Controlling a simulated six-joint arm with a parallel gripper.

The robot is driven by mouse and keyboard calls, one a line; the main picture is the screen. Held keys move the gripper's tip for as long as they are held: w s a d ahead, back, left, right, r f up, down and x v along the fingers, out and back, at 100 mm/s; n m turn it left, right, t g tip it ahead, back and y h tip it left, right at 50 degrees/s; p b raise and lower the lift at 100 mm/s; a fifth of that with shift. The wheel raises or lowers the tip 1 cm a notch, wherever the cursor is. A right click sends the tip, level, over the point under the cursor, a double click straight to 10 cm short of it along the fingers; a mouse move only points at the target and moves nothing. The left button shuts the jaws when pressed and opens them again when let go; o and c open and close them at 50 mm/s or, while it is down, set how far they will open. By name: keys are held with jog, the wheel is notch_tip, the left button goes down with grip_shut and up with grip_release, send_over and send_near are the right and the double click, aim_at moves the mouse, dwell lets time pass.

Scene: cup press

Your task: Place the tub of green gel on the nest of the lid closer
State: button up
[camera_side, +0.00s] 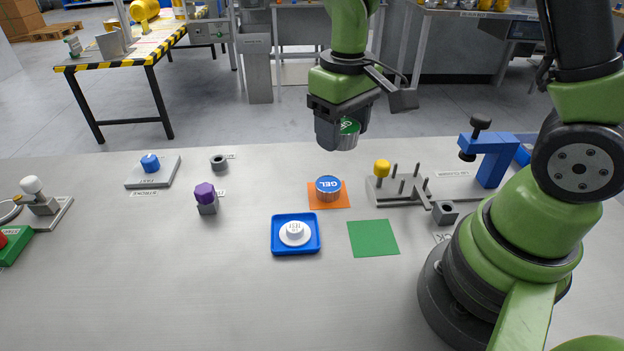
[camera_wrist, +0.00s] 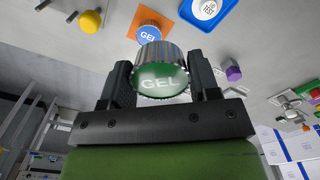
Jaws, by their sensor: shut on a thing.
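The tub of green gel (camera_side: 348,134) is a silvery round tub with a green top marked GEL. It also shows in the wrist view (camera_wrist: 160,84), between the two dark fingers. My gripper (camera_side: 338,130) is shut on it and holds it in the air above the back of the bench; the fingers also show in the wrist view (camera_wrist: 162,72). A blue frame with a black knob (camera_side: 490,155) stands at the right, apart from the tub. I cannot tell for sure whether it is the lid closer, and no nest can be made out clearly.
A blue-topped GEL tub (camera_side: 328,186) stands on an orange mat (camera_side: 315,203). A blue tray (camera_side: 275,248), an empty green mat (camera_side: 372,238), a pinned grey plate with a yellow knob (camera_side: 382,168) and a purple knob (camera_side: 205,193) are around.

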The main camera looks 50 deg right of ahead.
jog(key=shift+w+r+n, duration=0.35)
jog(key=shift+r+n, duration=0.15)
jog(key=shift+r, duration=0.2)
jog(key=w+a+f+m, duration=0.4)
jog(key=w+a+m, duration=0.15)
jog(key=a, duration=0.55)
jog(key=m, duration=0.4)
send_over(226, 269)
jog(key=shift+n, duration=0.25)
notch_tip(226, 269, down, 9)
jog(key=shift+f, duration=2.4)
jog(key=shift+f, duration=0.15)
jog(key=o, duration=0.9)
